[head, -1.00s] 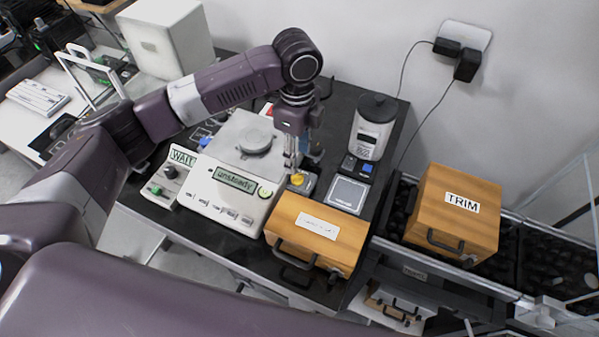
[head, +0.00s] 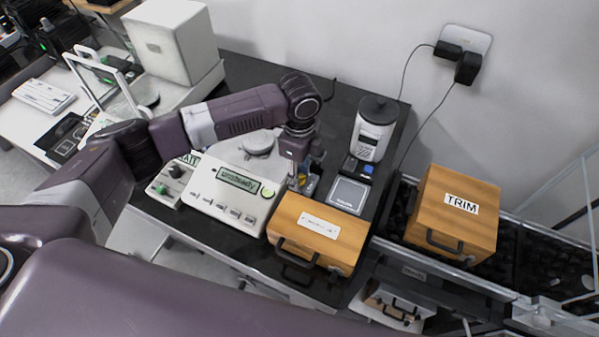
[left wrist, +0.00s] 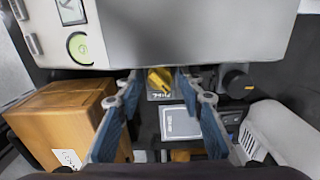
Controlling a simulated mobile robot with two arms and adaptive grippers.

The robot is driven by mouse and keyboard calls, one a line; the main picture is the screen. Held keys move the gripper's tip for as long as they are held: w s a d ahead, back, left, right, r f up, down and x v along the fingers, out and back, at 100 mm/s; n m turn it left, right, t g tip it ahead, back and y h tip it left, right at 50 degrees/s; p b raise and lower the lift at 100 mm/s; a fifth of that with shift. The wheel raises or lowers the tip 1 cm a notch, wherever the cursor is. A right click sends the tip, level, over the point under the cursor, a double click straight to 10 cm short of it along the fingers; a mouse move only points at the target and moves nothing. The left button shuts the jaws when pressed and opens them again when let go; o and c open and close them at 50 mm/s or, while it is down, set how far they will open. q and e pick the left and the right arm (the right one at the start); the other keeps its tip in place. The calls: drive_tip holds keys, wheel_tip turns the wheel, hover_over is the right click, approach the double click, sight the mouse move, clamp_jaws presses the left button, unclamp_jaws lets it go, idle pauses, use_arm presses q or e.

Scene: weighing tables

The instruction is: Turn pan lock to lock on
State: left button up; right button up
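The pan lock is a yellow knob (left wrist: 160,80) on a small box with a partly readable label, beside the scale. In the left wrist view the knob sits between the two blue fingers of my left gripper (left wrist: 158,88). The fingers are apart, with gaps visible beside the knob. In the head view my left gripper (head: 300,180) points down at the knob, mostly hiding it. The white scale (head: 228,190) has a round pan (head: 258,142), and its display (head: 238,181) reads "unsteady". My right gripper is not in view.
A wooden box (head: 318,238) stands close in front of the knob. A small square pad (head: 347,195) and a white-bodied device with a dark lid (head: 372,130) are to the right. A dark knob (left wrist: 236,83) is near the gripper. A TRIM box (head: 455,215) stands farther right.

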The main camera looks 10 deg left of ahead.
use_arm(q)
clamp_jaws()
drive_tip(key=p, duration=0.1)
drive_tip(key=n+p, duration=0.1)
drive_tip(key=p, duration=0.1)
drive_tip(key=shift+d+r+n, duration=0.1)
drive_tip(key=shift+r+n, duration=0.2)
drive_tip(key=shift+r, duration=0.05)
drive_tip(key=shift+f+n+p, duration=0.2)
drive_tip(key=shift+n+p, duration=0.35)
drive_tip(key=shift+n, duration=0.15)
drive_tip(key=shift+o, duration=1.6)
unclamp_jaws()
drive_tip(key=shift+f, duration=0.1)
wheel_tip(320, 180, up, 12)
